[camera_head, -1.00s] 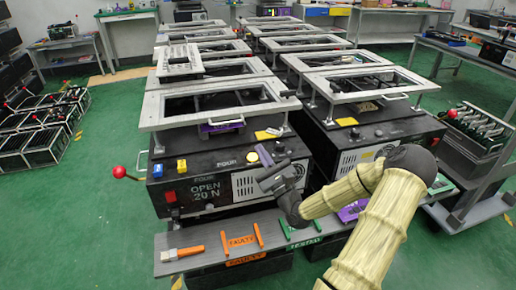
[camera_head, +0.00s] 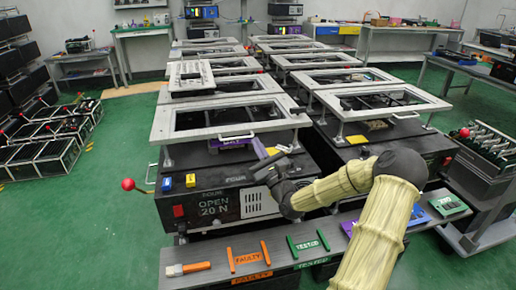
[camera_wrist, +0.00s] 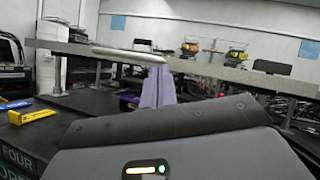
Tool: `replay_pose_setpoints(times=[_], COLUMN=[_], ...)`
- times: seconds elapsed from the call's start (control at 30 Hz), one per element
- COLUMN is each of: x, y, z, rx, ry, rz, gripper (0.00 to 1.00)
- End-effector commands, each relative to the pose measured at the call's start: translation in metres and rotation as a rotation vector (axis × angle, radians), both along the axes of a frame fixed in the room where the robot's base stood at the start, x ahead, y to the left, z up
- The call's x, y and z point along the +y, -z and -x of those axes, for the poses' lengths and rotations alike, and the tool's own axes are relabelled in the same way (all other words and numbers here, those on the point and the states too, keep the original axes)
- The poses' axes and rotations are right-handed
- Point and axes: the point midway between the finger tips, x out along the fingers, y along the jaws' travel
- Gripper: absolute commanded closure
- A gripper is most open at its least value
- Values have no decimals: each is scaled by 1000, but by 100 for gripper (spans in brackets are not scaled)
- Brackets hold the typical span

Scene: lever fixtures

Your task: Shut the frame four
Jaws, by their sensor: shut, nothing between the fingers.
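Frame four is a pale grey rectangular metal frame (camera_head: 184,136) on the near black box (camera_head: 238,204), whose front reads FOUR and OPEN 20 N. It is held up above the box top on posts. A bar handle (camera_head: 232,138) is on its near edge. A lever with a red ball (camera_head: 128,184) sticks out at the box's left. My gripper (camera_head: 266,166) is shut and empty, at the box's upper front edge, below and right of the handle.
Blue and yellow blocks (camera_head: 190,180) sit on the box's front left. A grey shelf (camera_head: 215,256) in front holds a brush and orange and green parts. A similar fixture (camera_head: 385,102) stands close on the right. Green floor is free at left.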

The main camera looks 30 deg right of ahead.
Motion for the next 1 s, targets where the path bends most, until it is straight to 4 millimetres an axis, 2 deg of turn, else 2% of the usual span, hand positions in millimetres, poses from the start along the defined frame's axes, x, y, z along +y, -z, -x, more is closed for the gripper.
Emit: replay_pose_setpoints(times=[0.4,1.0], x=[0,1], y=[-22,-20], z=[1,2], rx=[53,67], ry=[0,-1], rz=[-17,-19], gripper=[100,100])
